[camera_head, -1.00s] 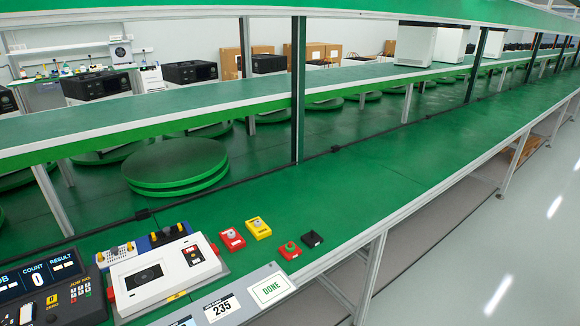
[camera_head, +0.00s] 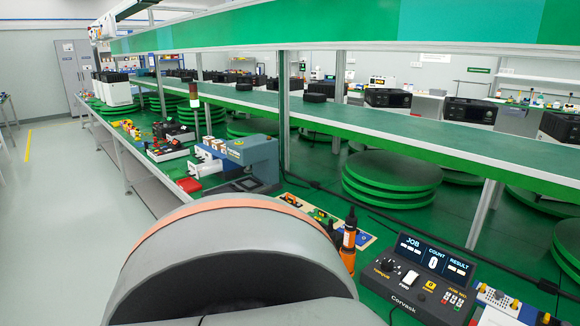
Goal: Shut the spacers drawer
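No spacers drawer can be made out in the head view. Neither of my grippers shows. A large grey rounded link of my own arm with an orange band fills the lower middle of the view and hides the bench behind it.
A black Corvask control box (camera_head: 420,272) with a lit display stands on the green bench at lower right. Left of it is an orange-and-black tool (camera_head: 349,240). A blue-grey machine (camera_head: 250,158) stands farther left. A long shelf (camera_head: 330,115) runs above the bench. Floor is clear at left.

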